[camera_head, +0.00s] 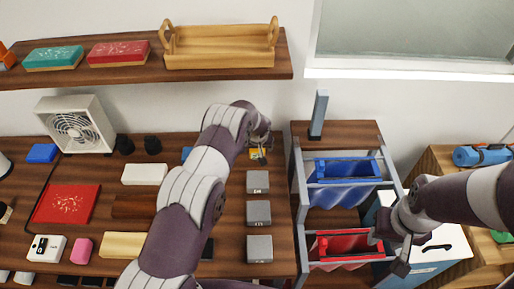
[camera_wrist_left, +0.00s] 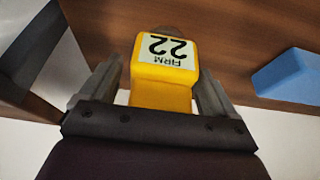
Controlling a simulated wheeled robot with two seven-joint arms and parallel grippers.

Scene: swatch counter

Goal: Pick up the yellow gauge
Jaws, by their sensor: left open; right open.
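The yellow gauge (camera_wrist_left: 161,91) is a small block with a white label that reads "FIRM 22", upside down in the left wrist view. In the head view only a bit of the yellow gauge (camera_head: 254,153) shows, at the back of the counter, partly hidden by my left gripper (camera_head: 260,154). In the left wrist view the fingers of my left gripper (camera_wrist_left: 158,85) stand open on either side of the gauge. I cannot tell if they touch it. My right gripper (camera_head: 388,253) is open and empty by the red bin at the right.
Grey blocks (camera_head: 258,183) stand in a column in front of the gauge. A blue block (camera_wrist_left: 292,75) lies beside it. A rack with a blue bin (camera_head: 343,170) and a red bin (camera_head: 347,243) stands right of the counter. A wooden shelf (camera_head: 220,74) hangs above.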

